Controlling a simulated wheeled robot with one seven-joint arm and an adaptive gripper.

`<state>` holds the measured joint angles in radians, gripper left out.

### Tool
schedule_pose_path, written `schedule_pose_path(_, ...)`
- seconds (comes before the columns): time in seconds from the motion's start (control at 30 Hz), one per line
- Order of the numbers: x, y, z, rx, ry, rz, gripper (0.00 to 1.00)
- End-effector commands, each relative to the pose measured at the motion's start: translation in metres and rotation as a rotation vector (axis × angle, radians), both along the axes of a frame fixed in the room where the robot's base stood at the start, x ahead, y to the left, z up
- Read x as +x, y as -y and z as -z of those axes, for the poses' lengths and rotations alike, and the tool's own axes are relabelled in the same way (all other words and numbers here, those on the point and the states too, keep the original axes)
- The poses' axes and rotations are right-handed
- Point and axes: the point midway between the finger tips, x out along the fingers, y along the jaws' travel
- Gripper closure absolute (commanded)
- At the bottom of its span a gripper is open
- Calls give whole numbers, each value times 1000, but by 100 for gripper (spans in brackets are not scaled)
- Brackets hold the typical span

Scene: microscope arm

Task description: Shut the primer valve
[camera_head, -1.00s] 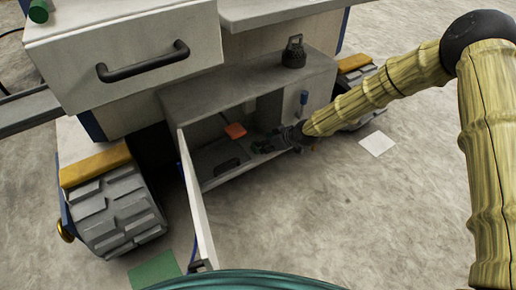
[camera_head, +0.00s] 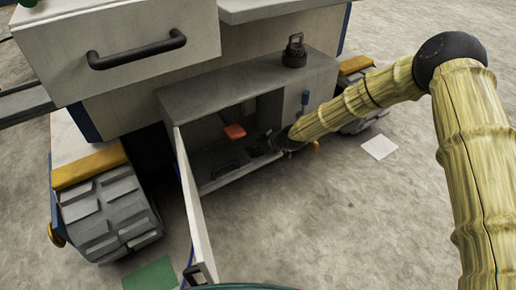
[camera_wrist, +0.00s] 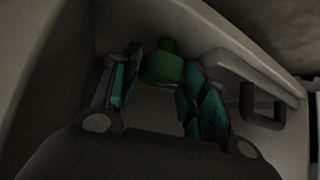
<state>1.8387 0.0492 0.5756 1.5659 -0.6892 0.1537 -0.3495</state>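A green knob-like piece (camera_wrist: 162,64) shows in the wrist view, low inside the open compartment. It lies between and slightly beyond the tips of my gripper (camera_wrist: 160,82). The teal-padded fingers stand apart on either side of it; I cannot tell whether they touch it. In the head view, my gripper (camera_head: 262,146) reaches into the compartment from the right and hides the green piece. An orange paddle-shaped piece (camera_head: 235,131) sits inside, left of and above my gripper. I cannot tell for certain which piece is the primer valve.
The compartment door (camera_head: 195,205) hangs open at left. A grey shelf (camera_head: 225,88) roofs the compartment, with a black capped object (camera_head: 294,52) on it. A dark bracket-like handle (camera_wrist: 262,105) is right of the fingers. A drawer (camera_head: 130,50) juts out above left.

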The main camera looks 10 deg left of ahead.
Motion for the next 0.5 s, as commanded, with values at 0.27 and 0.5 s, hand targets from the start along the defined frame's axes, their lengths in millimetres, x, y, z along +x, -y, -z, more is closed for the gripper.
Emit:
schedule_pose_path(0.27, 0, 0, 0, 0, 0, 1, 85)
schedule_pose_path(0.5, -1, 0, -3, -1, 0, 26, 85)
